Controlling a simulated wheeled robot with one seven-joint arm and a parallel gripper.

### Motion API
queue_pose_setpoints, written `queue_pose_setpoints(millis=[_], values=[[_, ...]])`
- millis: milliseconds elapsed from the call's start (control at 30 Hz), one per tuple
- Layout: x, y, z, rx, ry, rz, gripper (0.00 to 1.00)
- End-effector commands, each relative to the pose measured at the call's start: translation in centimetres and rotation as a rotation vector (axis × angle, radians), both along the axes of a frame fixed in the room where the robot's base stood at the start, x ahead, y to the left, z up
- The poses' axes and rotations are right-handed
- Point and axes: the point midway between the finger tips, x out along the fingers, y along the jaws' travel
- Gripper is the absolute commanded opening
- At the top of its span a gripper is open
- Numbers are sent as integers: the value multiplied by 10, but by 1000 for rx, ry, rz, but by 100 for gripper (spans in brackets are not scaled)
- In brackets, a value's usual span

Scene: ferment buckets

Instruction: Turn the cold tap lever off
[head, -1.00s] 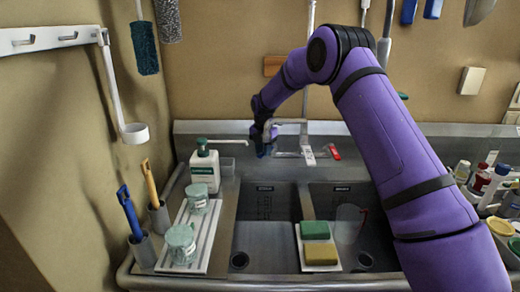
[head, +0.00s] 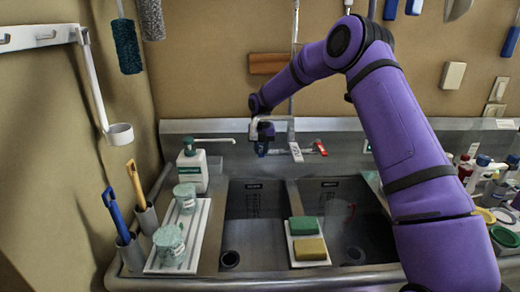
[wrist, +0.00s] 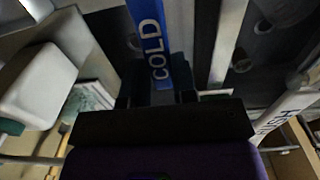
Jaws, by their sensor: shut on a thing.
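The cold tap lever is a blue bar marked COLD (wrist: 152,42) in the wrist view, running straight away from between my jaws. In the head view, my gripper (head: 262,146) is at the left of the tap (head: 291,128), above the back edge of the sink. My gripper is shut on the blue lever, seen at close range in the wrist view (wrist: 160,96). The fingertips and the grasped end are partly hidden by the dark gripper body. The red lever (head: 320,147) is on the tap's right side, apart from my gripper.
A white soap bottle (head: 191,172) stands left of the tap. Two basins (head: 252,215) lie in front, with a green sponge (head: 303,225) and a yellow one (head: 309,249) on a white tray between them. Bottles and jars crowd the right counter.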

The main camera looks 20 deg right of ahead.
Motion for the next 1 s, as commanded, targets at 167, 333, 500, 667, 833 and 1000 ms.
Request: queue_pose_setpoints(millis=[167,333,500,667,833,1000], values=[[0,-1,1,-3,-2,7,0],[1,-1,1,-3,-2,7,0],[0,-1,0,-2,-1,6,51],[0,-1,0,-2,0,5,51],[1,2,0,-2,0,-24,51],[4,13,0,-3,-2,-143,51]])
